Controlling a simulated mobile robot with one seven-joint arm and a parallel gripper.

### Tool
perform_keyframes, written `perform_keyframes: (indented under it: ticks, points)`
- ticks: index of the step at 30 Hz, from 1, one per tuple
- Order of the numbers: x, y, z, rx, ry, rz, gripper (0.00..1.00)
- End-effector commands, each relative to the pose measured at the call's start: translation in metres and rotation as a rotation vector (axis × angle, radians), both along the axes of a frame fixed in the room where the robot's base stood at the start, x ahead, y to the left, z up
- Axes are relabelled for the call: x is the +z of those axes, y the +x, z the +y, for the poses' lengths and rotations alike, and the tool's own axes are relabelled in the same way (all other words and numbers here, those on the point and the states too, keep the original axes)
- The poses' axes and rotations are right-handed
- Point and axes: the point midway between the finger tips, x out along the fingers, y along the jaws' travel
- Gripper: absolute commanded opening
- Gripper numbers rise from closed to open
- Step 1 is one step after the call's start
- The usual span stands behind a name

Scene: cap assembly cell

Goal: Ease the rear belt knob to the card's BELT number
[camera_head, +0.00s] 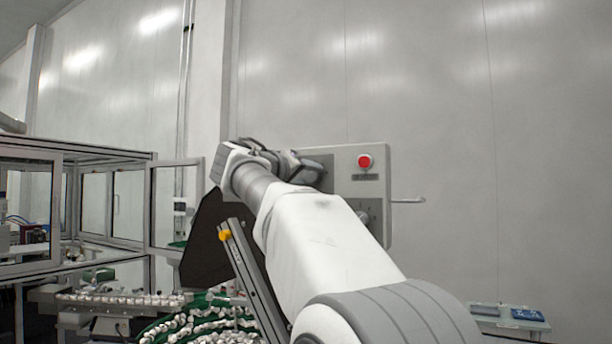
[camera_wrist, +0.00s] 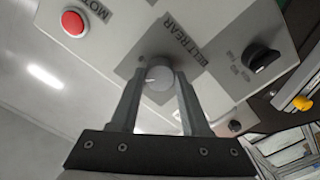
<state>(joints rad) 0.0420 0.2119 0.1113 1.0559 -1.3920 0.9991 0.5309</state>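The rear belt knob (camera_wrist: 158,78) is a round grey knob with a pale pointer mark, beside a label reading BELT REAR (camera_wrist: 188,52) in the wrist view. My gripper (camera_wrist: 160,80) has one finger on each side of the knob, their tips close to its sides. I cannot tell whether the fingers press on it or stand just clear. In the head view my arm reaches to the grey control panel (camera_head: 345,160) and hides this knob. I see no card with a readable BELT number.
A red button (camera_wrist: 73,22) sits on the panel; it also shows in the head view (camera_head: 365,161). A black knob (camera_wrist: 264,59) and a yellow knob (camera_wrist: 302,103) lie to the right. Blue trays (camera_head: 527,315) stand low at right; a framed machine enclosure (camera_head: 75,155) stands at left.

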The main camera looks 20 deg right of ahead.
Motion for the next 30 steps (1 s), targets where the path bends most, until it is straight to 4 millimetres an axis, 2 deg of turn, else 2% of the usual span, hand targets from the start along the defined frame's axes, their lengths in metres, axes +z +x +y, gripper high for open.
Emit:
perform_keyframes:
  ticks: [1, 5, 6, 17, 30]
  points:
    - [0.0001, -0.0001, 0.0002, 0.0, 0.0, 0.0, 0.26]
    - [0.0001, -0.0001, 0.0003, 0.0, 0.0, 0.0, 0.03]
    - [0.0001, -0.0001, 0.0003, 0.0, 0.0, 0.0, 0.0]
    - [0.0009, -0.0003, 0.0004, 0.0, -0.031, 0.039, 0.0]
    - [0.0016, 0.0001, 0.0011, 0.001, -0.236, 0.304, 0.0]
